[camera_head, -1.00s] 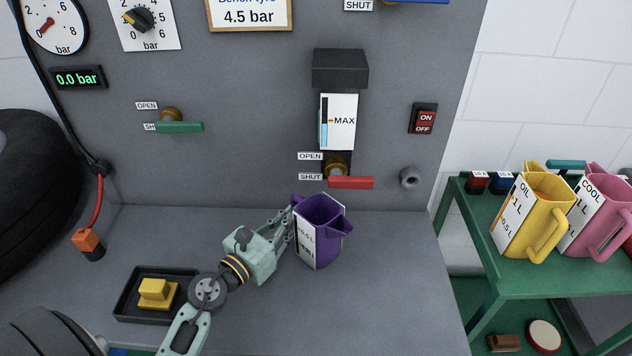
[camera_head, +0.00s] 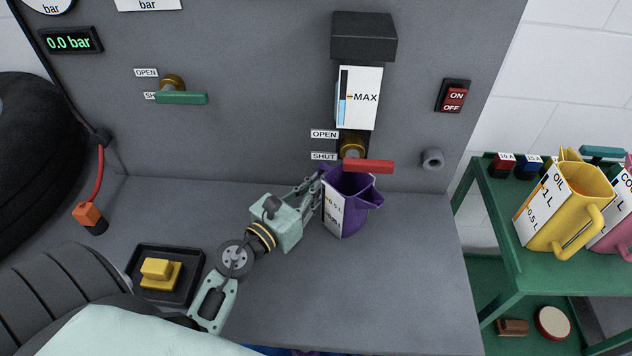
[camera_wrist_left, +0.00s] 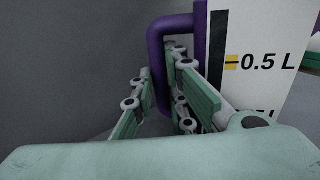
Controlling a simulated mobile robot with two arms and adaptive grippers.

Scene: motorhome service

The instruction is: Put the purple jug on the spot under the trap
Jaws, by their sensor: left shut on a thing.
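The purple jug (camera_head: 361,212) stands upright at the back of the grey bench, with its white 0.5 L label facing the front left and its spout to the right. My left gripper (camera_head: 314,188) is shut on the jug's handle, which also shows in the left wrist view (camera_wrist_left: 155,70). The spot under the jug is hidden. I cannot tell whether the jug touches the bench.
A green-handled valve (camera_head: 181,97) is on the wall at left. A black tray (camera_head: 138,268) with a yellow block is at the front left. A green trolley (camera_head: 535,279) with a yellow jug (camera_head: 560,215) stands at right. The bench right of the purple jug is clear.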

